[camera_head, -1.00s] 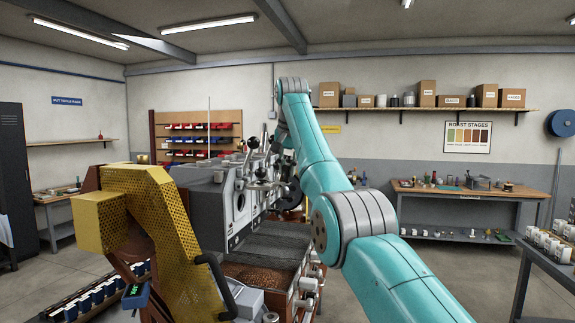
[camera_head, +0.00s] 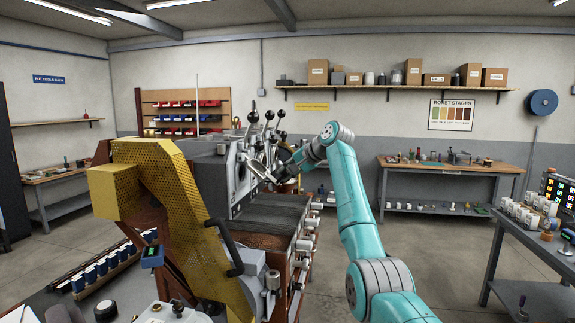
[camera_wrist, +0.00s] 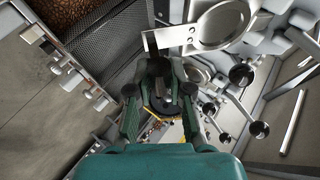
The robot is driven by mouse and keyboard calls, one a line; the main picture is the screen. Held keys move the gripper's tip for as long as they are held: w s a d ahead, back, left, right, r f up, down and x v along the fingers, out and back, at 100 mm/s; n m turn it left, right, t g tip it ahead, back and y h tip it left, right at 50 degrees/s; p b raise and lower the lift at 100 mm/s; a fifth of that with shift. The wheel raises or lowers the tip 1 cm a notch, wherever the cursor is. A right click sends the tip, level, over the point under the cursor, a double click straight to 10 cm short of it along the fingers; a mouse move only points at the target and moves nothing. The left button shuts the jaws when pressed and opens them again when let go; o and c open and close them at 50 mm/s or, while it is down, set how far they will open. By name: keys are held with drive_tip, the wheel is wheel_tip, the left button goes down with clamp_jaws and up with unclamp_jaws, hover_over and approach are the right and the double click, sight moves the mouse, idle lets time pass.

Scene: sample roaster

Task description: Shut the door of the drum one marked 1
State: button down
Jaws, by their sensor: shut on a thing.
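The first drum's grey front (camera_head: 241,171) with its round opening stands on the roaster, left of my gripper in the head view. A grey metal door plate (camera_head: 261,170) stands out from the front, so the door looks open. My gripper (camera_head: 281,176) is at the door's outer side. In the wrist view my gripper (camera_wrist: 160,92) has its two fingers closed about a dark round knob (camera_wrist: 166,106), seemingly the door's handle. A grey ringed plate (camera_wrist: 215,22) lies just beyond it. The mark 1 is not readable.
Levers with black ball knobs (camera_head: 269,115) rise above the drums, close to my gripper. A mesh cooling tray (camera_head: 266,220) lies below. A yellow perforated guard (camera_head: 178,190) stands at the left. Floor at the right is clear up to the benches.

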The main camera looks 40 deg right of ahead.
drive_tip(key=shift+w+a+f+m+t+y, duration=0.2)
drive_tip(key=shift+f+t, duration=0.2)
drive_tip(key=shift+f, duration=0.15)
drive_tip(key=shift+w+a+f+m+t+y, duration=0.1)
drive_tip(key=shift+w+a+f+t+y, duration=0.1)
drive_tip(key=shift+f+t, duration=0.25)
drive_tip(key=c, duration=1)
unclamp_jaws()
drive_tip(key=shift+f, duration=0.1)
drive_tip(key=shift+c, duration=0.2)
drive_tip(key=shift+d, duration=0.1)
drive_tip(key=v, duration=1.2)
